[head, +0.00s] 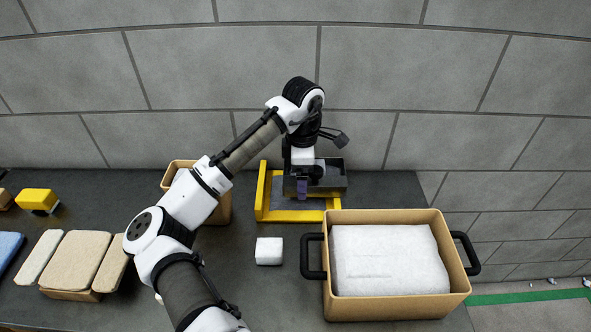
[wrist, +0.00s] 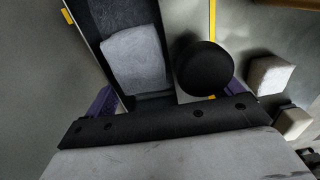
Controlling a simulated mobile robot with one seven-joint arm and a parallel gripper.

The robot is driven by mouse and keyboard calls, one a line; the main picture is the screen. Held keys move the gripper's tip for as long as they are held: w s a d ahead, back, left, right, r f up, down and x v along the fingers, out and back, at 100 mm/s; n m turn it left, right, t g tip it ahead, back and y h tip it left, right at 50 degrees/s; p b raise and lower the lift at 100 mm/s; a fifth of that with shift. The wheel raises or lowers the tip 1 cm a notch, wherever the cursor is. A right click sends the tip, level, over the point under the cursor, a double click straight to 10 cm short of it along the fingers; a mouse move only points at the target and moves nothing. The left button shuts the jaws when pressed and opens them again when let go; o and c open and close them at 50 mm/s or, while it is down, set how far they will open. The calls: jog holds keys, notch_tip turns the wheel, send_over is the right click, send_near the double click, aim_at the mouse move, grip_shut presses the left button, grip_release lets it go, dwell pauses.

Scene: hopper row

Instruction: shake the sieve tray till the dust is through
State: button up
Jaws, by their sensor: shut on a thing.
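The sieve tray (head: 334,180) is a dark grey, open box at the yellow frame (head: 263,195) on the dark bench; whether it rests on the frame is unclear. My gripper (head: 303,187) comes down from above at the tray's front side, a purple finger showing there. It is shut on the tray; the exact grip is partly hidden. In the wrist view the tray (wrist: 154,103) has a dark inside with a pale grey patch (wrist: 135,57), perhaps dust. A round black knob (wrist: 203,70) shows beside the tray between the purple fingers.
A large tan crate (head: 395,218) with black handles and white contents stands front right. A white block (head: 269,251) lies left of it. A tan bin (head: 222,211) stands partly behind my arm. Pale slabs (head: 75,259), a yellow block (head: 38,199) and something blue (head: 8,247) lie left.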

jog(key=shift+a, duration=0.1)
jog(key=a+p, duration=0.1)
jog(key=a, duration=0.6)
jog(key=shift+a, duration=0.3)
jog(key=d+p, duration=0.5)
jog(key=d, duration=0.2)
jog(key=shift+r, duration=0.15)
jog(key=shift+d, duration=0.4)
jog(key=shift+a, duration=0.1)
